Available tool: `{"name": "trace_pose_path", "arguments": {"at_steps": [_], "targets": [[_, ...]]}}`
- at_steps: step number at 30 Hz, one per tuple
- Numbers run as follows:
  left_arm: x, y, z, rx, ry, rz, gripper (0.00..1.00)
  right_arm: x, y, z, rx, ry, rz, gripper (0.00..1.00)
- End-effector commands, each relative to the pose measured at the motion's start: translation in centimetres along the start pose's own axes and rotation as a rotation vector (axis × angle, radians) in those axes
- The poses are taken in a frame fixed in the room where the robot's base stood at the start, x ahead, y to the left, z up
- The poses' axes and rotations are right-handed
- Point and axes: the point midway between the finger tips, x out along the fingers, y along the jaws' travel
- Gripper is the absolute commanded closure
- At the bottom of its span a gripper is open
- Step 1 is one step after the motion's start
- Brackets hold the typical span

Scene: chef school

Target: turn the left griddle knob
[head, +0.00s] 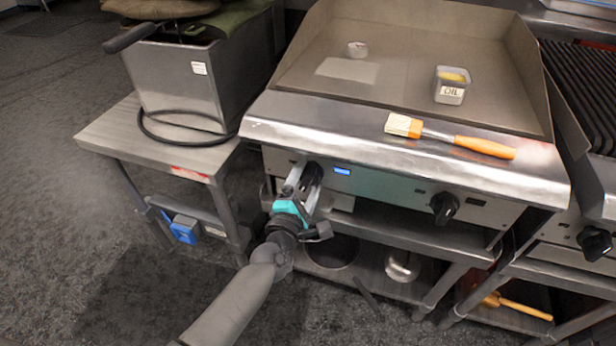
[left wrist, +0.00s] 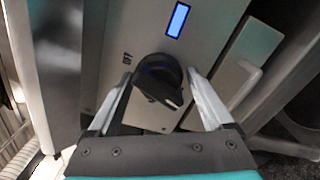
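The griddle (head: 400,60) stands in the middle of the head view with its front panel facing me. Its left knob (head: 312,174) is black and partly hidden by my left gripper (head: 301,178). In the left wrist view the knob (left wrist: 158,80) sits between the two fingers of my left gripper (left wrist: 160,95). The fingers are spread on either side of it, and I cannot tell whether they touch it. A lit blue display (left wrist: 178,20) is beside the knob. The right knob (head: 444,207) is free. My right gripper is not in view.
A brush (head: 450,135) with an orange handle lies on the griddle's front ledge. An oil container (head: 451,88) stands on the plate. A metal fryer (head: 180,85) on a side table (head: 160,150) is at the left. A grill (head: 590,90) is at the right.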

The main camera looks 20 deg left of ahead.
Motion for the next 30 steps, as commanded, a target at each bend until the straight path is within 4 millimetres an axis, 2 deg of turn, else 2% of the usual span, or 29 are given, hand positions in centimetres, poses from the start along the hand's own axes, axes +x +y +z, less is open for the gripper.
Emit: {"name": "trace_pose_path", "arguments": {"at_steps": [7,11,15,30], "targets": [[-0.1,0.1,0.0,0.001,0.000,0.002,0.16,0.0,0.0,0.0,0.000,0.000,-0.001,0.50],[-1.0,0.1,0.0,0.002,0.001,0.000,0.16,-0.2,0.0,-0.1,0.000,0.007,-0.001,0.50],[-3.1,0.1,0.0,0.001,0.001,-0.001,0.16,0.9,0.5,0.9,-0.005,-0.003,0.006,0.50],[-12.5,0.1,0.0,0.002,0.000,-0.002,0.16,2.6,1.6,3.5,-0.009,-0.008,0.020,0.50]]}}
